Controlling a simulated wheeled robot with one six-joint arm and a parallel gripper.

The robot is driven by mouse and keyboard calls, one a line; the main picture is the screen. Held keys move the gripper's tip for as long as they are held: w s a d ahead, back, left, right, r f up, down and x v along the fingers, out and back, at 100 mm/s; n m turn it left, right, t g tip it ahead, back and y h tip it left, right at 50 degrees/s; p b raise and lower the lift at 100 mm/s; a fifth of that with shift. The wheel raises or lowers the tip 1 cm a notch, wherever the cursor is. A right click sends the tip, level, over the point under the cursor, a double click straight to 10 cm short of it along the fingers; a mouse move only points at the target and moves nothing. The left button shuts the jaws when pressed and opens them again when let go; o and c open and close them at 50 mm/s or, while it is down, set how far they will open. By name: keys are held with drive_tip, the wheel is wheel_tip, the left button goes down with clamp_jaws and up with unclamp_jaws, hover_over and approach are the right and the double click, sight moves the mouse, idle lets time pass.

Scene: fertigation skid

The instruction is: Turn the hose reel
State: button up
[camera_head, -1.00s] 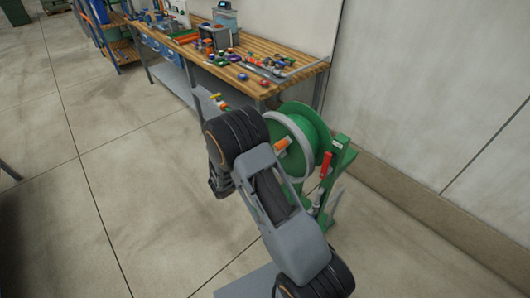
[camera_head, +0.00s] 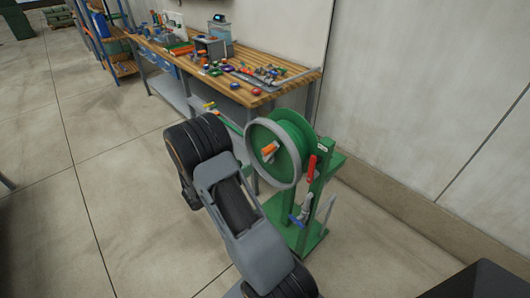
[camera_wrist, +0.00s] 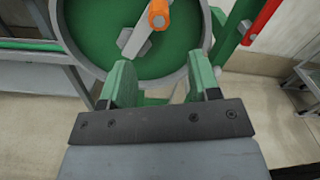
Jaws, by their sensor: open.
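The hose reel (camera_head: 286,143) is a green drum with a grey rim, mounted on a green stand to the right of my arm in the head view. Its crank has an orange handle (camera_head: 269,148), and it also shows in the wrist view as an orange knob (camera_wrist: 158,13) on a grey crank arm over the green reel face (camera_wrist: 98,32). My gripper (camera_wrist: 158,84) is open and empty, its two green fingers just below the crank hub and near the lower rim. I cannot tell whether a finger touches the rim. My gripper is hidden behind my arm in the head view.
A red lever (camera_head: 312,168) sits on the stand (camera_head: 314,232) beside the reel. A wooden workbench (camera_head: 178,53) with several small parts stands behind. A wall rises at the right, and open floor (camera_head: 110,190) lies to the left.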

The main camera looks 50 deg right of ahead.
sight(263, 154)
drive_tip(key=d, duration=0.4)
drive_tip(key=d+p, duration=0.1)
drive_tip(key=d, duration=0.3)
drive_tip(key=s+d, duration=0.1)
drive_tip(key=d, duration=0.3)
drive_tip(key=shift+d, duration=0.3)
drive_tip(key=shift+c, duration=0.3)
clamp_jaws()
